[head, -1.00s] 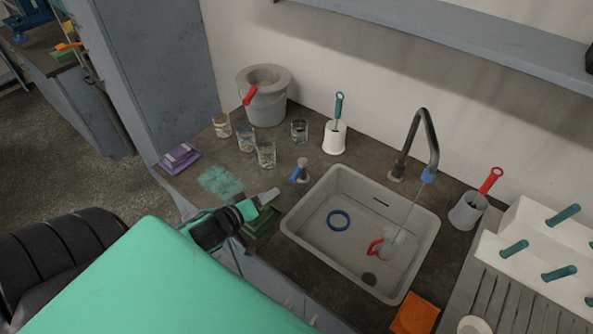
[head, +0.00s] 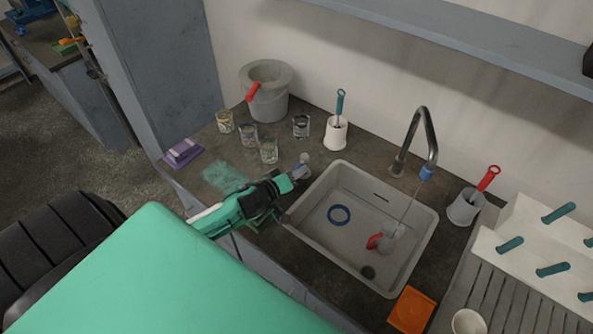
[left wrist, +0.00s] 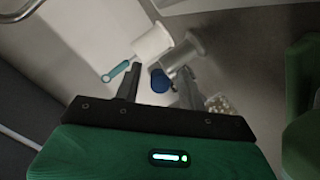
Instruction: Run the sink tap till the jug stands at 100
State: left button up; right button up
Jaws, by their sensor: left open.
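The grey sink tap (head: 427,140) arches over the sink (head: 345,167), and a thin stream falls from its blue nozzle into the clear jug (head: 392,236). The jug has a red handle (head: 374,241) and stands on the sink floor; its level and marks are too small to read. My left gripper (head: 299,173) is at the small blue-handled tap control beside the sink's left corner, mostly covering it. In the left wrist view the blue handle (left wrist: 160,82) lies between the open fingers, in front of a grey post (left wrist: 188,48). My right gripper is out of view.
A blue ring (head: 339,215) lies in the sink. Several glass jars (head: 269,151), a grey bucket (head: 267,100) and a white holder with a teal brush (head: 336,136) stand behind my gripper. An orange block (head: 411,310) lies at the front right.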

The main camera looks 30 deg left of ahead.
pick_arm(q)
jog(key=shift+w, duration=0.45)
jog(key=shift+d+f, duration=0.1)
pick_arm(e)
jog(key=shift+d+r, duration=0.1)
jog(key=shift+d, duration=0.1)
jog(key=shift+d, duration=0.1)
pick_arm(q)
grip_shut()
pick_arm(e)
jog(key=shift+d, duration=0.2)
pick_arm(q)
jog(key=shift+a+m+h+p, duration=0.45)
jog(key=shift+m+h+p, duration=0.15)
jog(key=shift+m+h, duration=0.25)
jog(key=shift+a+m+g+h, duration=0.25)
jog(key=shift+m+h, duration=0.1)
jog(key=shift+h, duration=0.25)
jog(key=shift+a+m+g+h, duration=0.15)
jog(key=shift+m+g+h, duration=0.15)
jog(key=shift+h, duration=0.25)
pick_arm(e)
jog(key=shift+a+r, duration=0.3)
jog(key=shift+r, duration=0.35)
